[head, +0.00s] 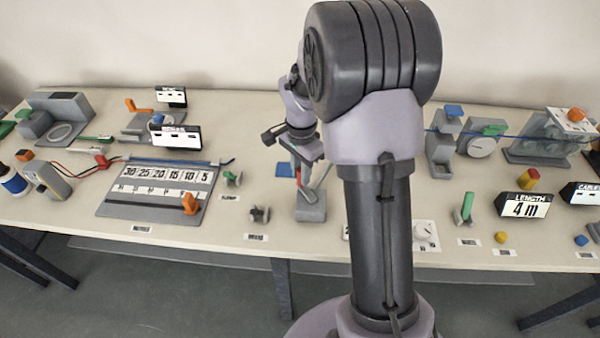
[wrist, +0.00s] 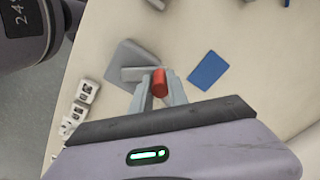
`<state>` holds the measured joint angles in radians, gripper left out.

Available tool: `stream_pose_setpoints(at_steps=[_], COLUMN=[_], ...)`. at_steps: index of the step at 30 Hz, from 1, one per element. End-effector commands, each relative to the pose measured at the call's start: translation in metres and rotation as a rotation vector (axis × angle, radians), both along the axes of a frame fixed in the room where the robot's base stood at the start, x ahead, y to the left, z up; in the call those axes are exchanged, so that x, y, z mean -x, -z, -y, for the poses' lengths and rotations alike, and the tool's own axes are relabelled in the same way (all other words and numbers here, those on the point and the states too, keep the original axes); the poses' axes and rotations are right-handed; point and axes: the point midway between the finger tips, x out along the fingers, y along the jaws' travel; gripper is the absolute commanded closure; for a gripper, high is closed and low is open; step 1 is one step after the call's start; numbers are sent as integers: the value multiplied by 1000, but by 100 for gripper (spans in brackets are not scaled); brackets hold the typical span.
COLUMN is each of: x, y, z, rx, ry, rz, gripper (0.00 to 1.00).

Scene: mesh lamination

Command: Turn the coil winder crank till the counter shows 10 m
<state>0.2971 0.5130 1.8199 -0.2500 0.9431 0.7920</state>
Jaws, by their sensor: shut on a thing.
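My gripper (wrist: 160,90) is shut on a red cylindrical handle (wrist: 160,83). In the head view my gripper (head: 303,168) hangs just above a small grey block (head: 311,208), and the red handle shows beneath it, partly hidden. The grey block also shows in the wrist view (wrist: 122,58), beside the fingertips. Whether the red handle is the winder's crank I cannot tell. The length counter (head: 524,205) at the right reads 4 m. Behind it stand a grey dial device (head: 482,147) and a clear-sided reel unit (head: 540,148), with a blue cable (head: 515,135) running across.
A blue pad (wrist: 208,70) lies near the block. A grey ruled board (head: 150,212) with an orange block is to the left. A green-handled tool (head: 466,208) stands at the right. My arm's column hides the table's middle.

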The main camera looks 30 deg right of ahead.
Motion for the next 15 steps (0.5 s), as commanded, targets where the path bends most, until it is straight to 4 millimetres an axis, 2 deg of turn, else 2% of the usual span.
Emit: stream_pose_setpoints(at_steps=[11,12,14,15], x=[0,0,0,0], y=[-1,-1,0,0], z=[0,0,0,0], rx=[1,1,1,0], ry=[2,2,2,2], rz=[1,1,1,1], gripper=[100,72,61,59])
